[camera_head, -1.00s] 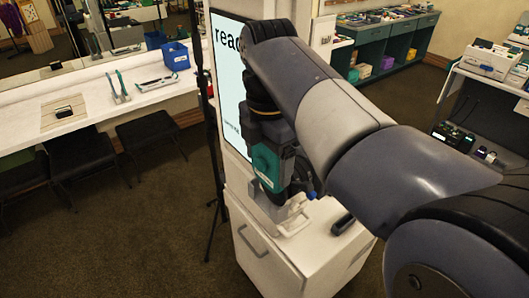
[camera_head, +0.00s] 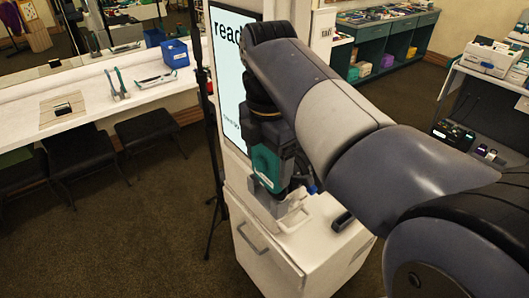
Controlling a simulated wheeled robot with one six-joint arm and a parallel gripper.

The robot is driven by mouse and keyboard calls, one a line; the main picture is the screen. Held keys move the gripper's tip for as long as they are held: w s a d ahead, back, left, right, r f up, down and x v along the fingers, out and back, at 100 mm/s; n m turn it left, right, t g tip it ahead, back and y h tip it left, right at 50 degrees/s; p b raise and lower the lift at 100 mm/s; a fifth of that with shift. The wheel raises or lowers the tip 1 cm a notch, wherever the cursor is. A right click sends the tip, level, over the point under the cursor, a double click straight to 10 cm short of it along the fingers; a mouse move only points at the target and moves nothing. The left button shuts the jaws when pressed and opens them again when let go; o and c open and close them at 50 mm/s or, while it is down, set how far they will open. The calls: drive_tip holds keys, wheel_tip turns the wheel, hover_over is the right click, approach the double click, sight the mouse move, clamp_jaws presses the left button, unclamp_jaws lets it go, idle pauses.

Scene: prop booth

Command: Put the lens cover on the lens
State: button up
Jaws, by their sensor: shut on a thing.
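My gripper (camera_head: 290,195) hangs from my arm over the top of the white cabinet (camera_head: 266,245), in front of the lit screen. Its fingers are mostly hidden and close on something that I cannot make out. A small blue piece (camera_head: 312,188) shows at its right side; I cannot tell whether it belongs to the held thing. A white bracket-like piece (camera_head: 292,217) stands on the cabinet top just below the gripper. I cannot clearly make out the lens or its cover.
A small dark block (camera_head: 343,221) lies on the cabinet top to the right. The tall lit screen (camera_head: 229,85) rises behind, with a dark stand pole (camera_head: 212,150) beside it. A counter with a blue bin (camera_head: 175,53) and stools are at left.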

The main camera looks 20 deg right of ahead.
sight(267, 175)
drive_tip(key=shift+f, duration=0.35)
idle(0.7)
drive_tip(key=shift+f+b, duration=0.6)
drive_tip(key=shift+f, duration=0.25)
drive_tip(key=shift+f, duration=0.1)
drive_tip(key=shift+f+b, duration=0.65)
drive_tip(key=shift+f, duration=0.35)
drive_tip(key=o, duration=0.9)
drive_tip(key=shift+o, duration=0.2)
drive_tip(key=shift+r, duration=0.15)
drive_tip(key=shift+r+p, duration=3.05)
drive_tip(key=shift+r, duration=0.4)
